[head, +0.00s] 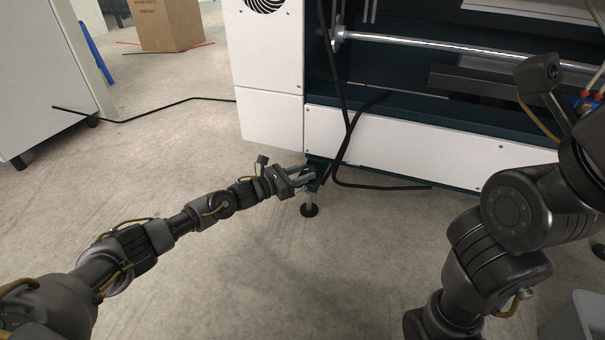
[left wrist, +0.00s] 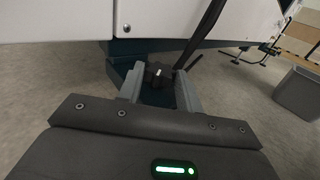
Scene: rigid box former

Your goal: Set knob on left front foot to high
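The left front foot (head: 309,209) stands on the floor under the machine's front corner, a metal stem on a round dark pad. A black knob (left wrist: 158,74) with a white pointer mark shows in the left wrist view, on a dark bracket at the foot. The pointer looks roughly upright in that picture; no scale is legible. My left gripper (head: 306,178) reaches the foot from the left. In the left wrist view its two grey fingers (left wrist: 160,88) are apart, one on each side of the knob, with small gaps seeming to show. My right gripper is out of view.
The white and dark green machine (head: 430,140) stands just above the foot. A black cable (head: 345,150) hangs down its front close to my left gripper and runs along the floor. A grey bin (left wrist: 299,92) stands to the right. The floor left of the foot is clear.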

